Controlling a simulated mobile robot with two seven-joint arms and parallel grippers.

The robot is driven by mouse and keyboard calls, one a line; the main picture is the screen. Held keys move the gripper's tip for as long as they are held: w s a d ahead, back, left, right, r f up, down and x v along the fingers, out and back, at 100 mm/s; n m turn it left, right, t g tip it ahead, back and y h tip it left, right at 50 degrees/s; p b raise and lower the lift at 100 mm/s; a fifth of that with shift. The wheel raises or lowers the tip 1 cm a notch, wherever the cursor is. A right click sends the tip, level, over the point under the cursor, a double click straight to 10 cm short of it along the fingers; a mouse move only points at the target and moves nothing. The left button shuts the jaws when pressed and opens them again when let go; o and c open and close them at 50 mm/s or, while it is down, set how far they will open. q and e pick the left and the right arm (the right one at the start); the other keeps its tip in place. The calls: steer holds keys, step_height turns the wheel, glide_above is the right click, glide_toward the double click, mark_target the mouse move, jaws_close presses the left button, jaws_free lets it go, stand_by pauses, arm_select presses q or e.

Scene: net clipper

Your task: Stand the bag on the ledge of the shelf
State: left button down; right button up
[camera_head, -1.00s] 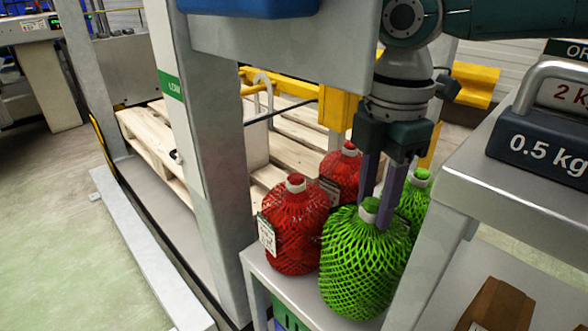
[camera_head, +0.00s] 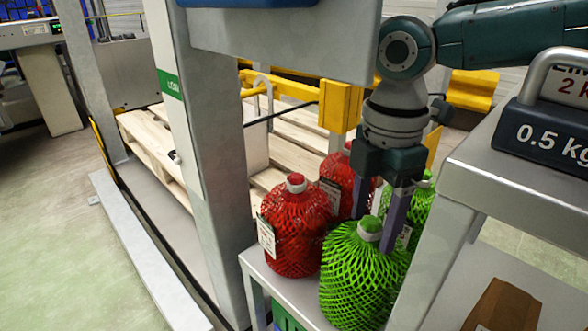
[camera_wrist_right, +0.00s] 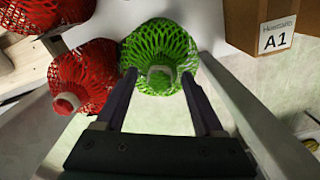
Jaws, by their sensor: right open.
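The green mesh bag (camera_head: 365,275) with a pale round neck stands on the grey ledge (camera_head: 251,262) of the shelf, at its front right. My right gripper (camera_head: 373,232) is open and points down, with one finger on each side of the bag's neck. In the right wrist view, the open fingers (camera_wrist_right: 158,75) straddle the neck of the green bag (camera_wrist_right: 160,45), with gaps beside it. I cannot tell whether either finger touches the bag. My left gripper is not in view.
Two red mesh bags (camera_head: 296,230) (camera_head: 338,172) stand to the left and behind, and another green bag (camera_head: 423,200) is behind right. A grey post (camera_head: 205,160) rises at left. A raised shelf with a 0.5 kg weight (camera_head: 545,140) and a brown box (camera_head: 503,308) are at right.

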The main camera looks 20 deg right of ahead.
step_height(320, 180, up, 12)
steer(key=p, duration=0.4)
steer(key=shift+r, duration=0.2)
